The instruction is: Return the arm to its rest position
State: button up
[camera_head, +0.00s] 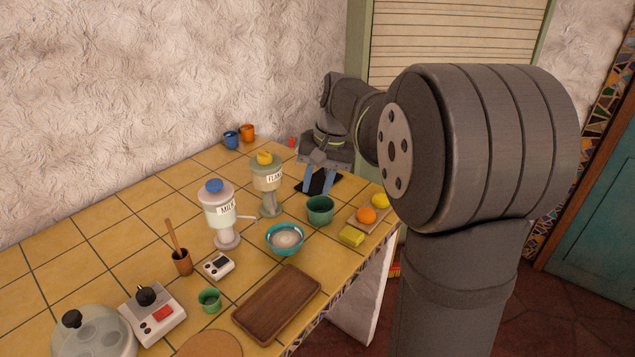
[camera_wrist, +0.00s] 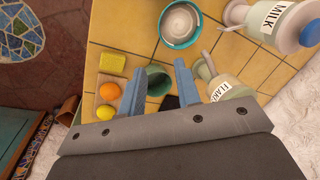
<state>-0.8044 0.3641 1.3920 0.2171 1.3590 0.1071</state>
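My gripper (camera_head: 316,190) hangs over the far part of the counter, with its two blue fingers pointing down. In the wrist view the fingers (camera_wrist: 158,70) are spread apart, with nothing held between them. A green cup (camera_head: 320,210) stands to the right of and nearer than the fingers in the head view. It also shows beyond the fingers in the wrist view (camera_wrist: 158,79). A dark flat pad (camera_head: 338,179) lies on the counter beneath my gripper, partly hidden by it.
Close by are the FLAKES dispenser (camera_head: 267,181), MILK dispenser (camera_head: 220,213), teal bowl (camera_head: 285,239), yellow sponge (camera_head: 351,236), orange (camera_head: 366,215) and lemon (camera_head: 380,200). Blue (camera_head: 231,139) and orange (camera_head: 248,132) cups stand near the wall. A wooden tray (camera_head: 277,303) lies nearer.

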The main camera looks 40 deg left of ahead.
jog(key=shift+f, duration=0.15)
jog(key=a+f, duration=0.1)
jog(key=f, duration=0.4)
jog(key=s+a+f, duration=0.1)
jog(key=f, duration=0.5)
jog(key=s+a+f, duration=0.1)
jog(key=f, duration=0.4)
jog(key=shift+s+f, duration=0.1)
jog(key=shift+f, duration=0.1)
jog(key=shift+o, duration=0.2)
jog(key=o, duration=1.4)
jog(key=shift+o, duration=0.5)
jog(key=shift+a+r, duration=0.15)
jog(key=shift+r, duration=0.25)
jog(key=s+a+r+m+t+h, duration=0.1)
jog(key=a+r+m, duration=0.15)
jog(key=r, duration=0.55)
jog(key=s+a+r+m+h, duration=0.15)
jog(key=r+m, duration=0.25)
jog(key=r, duration=0.4)
send_near(302, 238)
jog(key=s+a+f, duration=0.2)
jog(key=s+a, duration=0.1)
jog(key=shift+m+y, duration=0.35)
jog(key=shift+m, duration=0.1)
jog(key=shift+r, duration=0.15)
